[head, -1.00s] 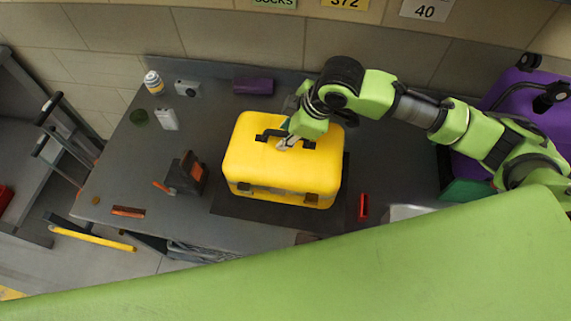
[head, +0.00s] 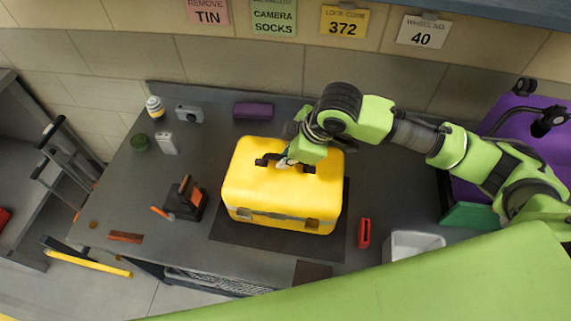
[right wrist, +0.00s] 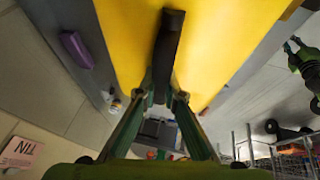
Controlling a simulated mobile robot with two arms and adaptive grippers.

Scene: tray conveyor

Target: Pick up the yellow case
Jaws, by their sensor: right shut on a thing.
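The yellow case (head: 281,189) stands on a dark mat on the grey table, its black handle on top. My right gripper (head: 285,162) reaches in from the right and is shut on the handle. In the right wrist view the black handle (right wrist: 169,45) runs down between the gripper's fingers (right wrist: 163,100), with the yellow case (right wrist: 222,45) behind it. I cannot see a clear gap between the case and the mat. My left gripper is not in view.
A black stand with an orange part (head: 187,198) is left of the case. A red item (head: 364,233) and a white bin (head: 414,243) are to the right. A purple case (head: 253,110) and a camera (head: 189,113) lie at the back. A purple suitcase (head: 533,125) stands far right.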

